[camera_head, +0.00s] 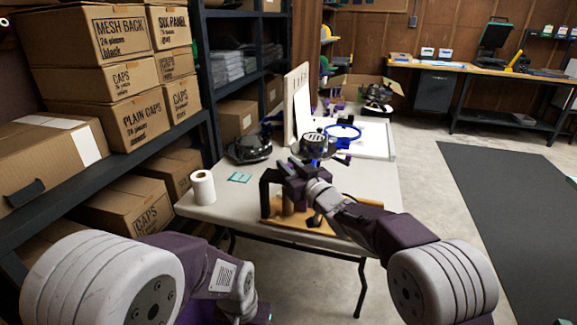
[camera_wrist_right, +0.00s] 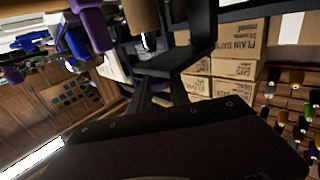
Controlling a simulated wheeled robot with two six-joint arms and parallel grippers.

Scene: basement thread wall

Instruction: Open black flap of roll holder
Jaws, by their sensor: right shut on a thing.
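The roll holder stands on the white table, with a wooden base (camera_head: 345,232) and a black frame (camera_head: 266,192). My right gripper (camera_head: 291,178) reaches it from the right and covers much of it in the head view. In the right wrist view, the gripper's two dark fingers (camera_wrist_right: 160,92) are shut on a black bar (camera_wrist_right: 170,66), which looks like the flap. The bar joins a black upright part. How far the flap stands open cannot be told.
Shelves with cartons (camera_head: 136,118) border the table's left side.

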